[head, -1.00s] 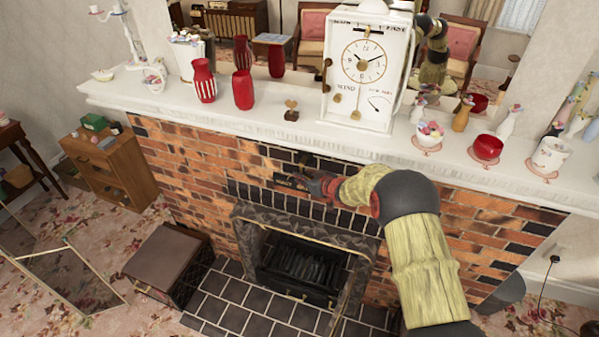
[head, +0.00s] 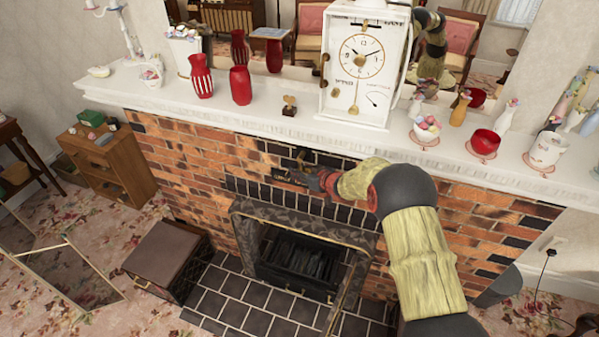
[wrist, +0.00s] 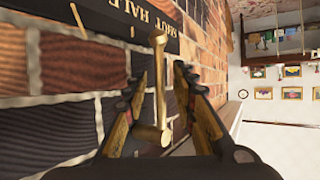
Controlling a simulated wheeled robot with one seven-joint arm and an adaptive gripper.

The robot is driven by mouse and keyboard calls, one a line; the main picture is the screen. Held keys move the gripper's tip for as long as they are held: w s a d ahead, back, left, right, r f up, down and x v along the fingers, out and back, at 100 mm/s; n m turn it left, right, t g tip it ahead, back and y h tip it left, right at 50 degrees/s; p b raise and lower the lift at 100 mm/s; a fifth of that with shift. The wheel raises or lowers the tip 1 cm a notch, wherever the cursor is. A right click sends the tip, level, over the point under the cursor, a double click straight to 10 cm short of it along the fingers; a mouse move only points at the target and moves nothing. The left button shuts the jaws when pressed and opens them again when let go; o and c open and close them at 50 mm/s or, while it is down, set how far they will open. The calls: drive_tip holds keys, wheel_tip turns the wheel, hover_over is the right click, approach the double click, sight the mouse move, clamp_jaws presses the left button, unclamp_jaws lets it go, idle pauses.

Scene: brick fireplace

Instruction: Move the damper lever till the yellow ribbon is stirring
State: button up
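The damper lever (wrist: 159,85) is a brass rod with a rounded knob, in front of a dark plate (wrist: 95,22) lettered SHUT and HALF in the wrist view. My gripper (wrist: 161,78) is open, with one finger on each side of the lever; a gap shows on both sides, clearer at the upper end. In the head view my gripper (head: 316,181) is at the brickwork above the fireplace opening, beside the dark plate (head: 287,177). I cannot make out a yellow ribbon in either view.
The white mantel shelf (head: 230,115) runs above my arm, carrying a white clock (head: 363,65), red vases (head: 240,86) and bowls. The fireplace opening (head: 300,262) is below. A brown box (head: 165,250) stands left of the hearth.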

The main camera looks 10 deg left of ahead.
drive_tip(key=shift+d, duration=0.1)
drive_tip(key=v, duration=1.2)
